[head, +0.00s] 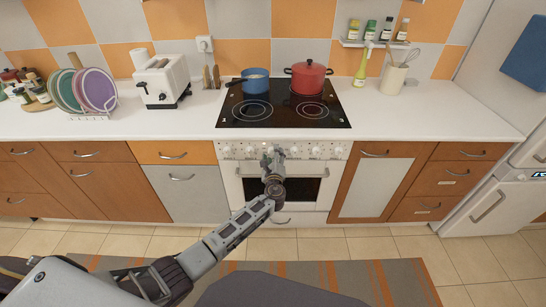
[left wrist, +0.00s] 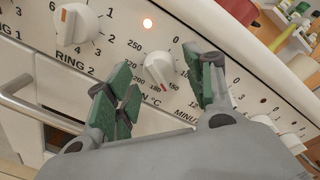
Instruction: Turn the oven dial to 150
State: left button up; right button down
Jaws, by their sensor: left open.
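The red mark points down, around the 180 and 150 numbers; I cannot tell exactly which. My left gripper (left wrist: 165,72) is open, with one green-padded finger on each side of the dial; contact is not clear. In the head view my left gripper (head: 272,160) is in front of the oven panel (head: 240,152) and hides the dial. My right gripper does not show.
The oven door handle (left wrist: 35,110) juts out below the panel. A blue pot (head: 256,84) and a red pot (head: 308,77) stand on the hob (head: 285,112).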

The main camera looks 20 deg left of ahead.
pick_arm(q)
jog(key=v, duration=1.2)
dwell(0.5)
jog(key=shift+n, duration=0.3)
dwell(0.4)
